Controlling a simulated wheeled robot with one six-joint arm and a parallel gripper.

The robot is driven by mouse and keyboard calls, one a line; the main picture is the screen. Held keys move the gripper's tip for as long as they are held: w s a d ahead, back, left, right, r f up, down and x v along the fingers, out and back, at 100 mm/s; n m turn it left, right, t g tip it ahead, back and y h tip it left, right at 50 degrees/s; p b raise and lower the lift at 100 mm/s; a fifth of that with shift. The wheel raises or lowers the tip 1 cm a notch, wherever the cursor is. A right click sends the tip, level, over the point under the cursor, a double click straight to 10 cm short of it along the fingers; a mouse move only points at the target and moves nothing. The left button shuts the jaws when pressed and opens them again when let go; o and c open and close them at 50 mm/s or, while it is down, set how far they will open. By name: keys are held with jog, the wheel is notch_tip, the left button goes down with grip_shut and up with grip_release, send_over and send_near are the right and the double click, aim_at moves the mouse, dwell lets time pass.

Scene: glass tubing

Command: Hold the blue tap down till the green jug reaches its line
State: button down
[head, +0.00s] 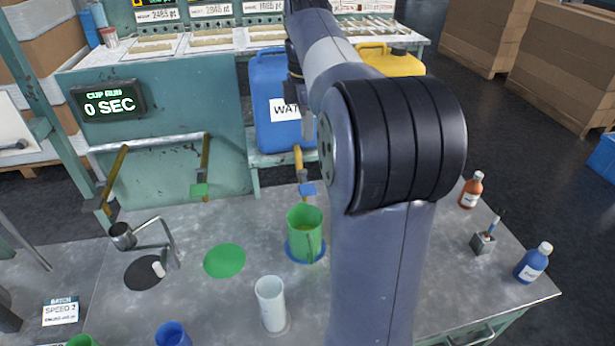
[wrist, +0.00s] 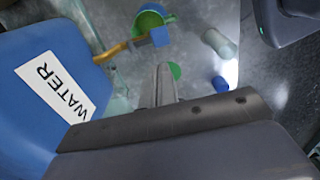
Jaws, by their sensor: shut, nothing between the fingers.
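The blue tap (head: 307,189) is a blue paddle at the end of a brass pipe below the blue water tank (head: 268,85). The green jug (head: 297,222) stands upright beneath it on a blue disc (head: 290,251). Its line and the level inside cannot be made out. My gripper (head: 308,128) is in front of the tank, above the blue tap, partly hidden by my arm. In the wrist view my gripper (wrist: 162,70) is shut and empty. The blue paddle (wrist: 160,37) shows just beyond the fingertips, apart from them, with the green jug (wrist: 147,22) behind it.
A clear tumbler (head: 271,305) stands in front of the jug. An empty green disc (head: 224,261) lies to its left, and a green-paddled tap (head: 199,190) is farther back. A metal stand (head: 160,240) is at left. The display (head: 108,103) reads 0 SEC. Bottles stand at right.

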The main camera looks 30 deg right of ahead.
aim_at(308, 188)
notch_tip(308, 188, down, 14)
jog(key=shift+r+p, duration=0.25)
jog(key=shift+p, duration=0.15)
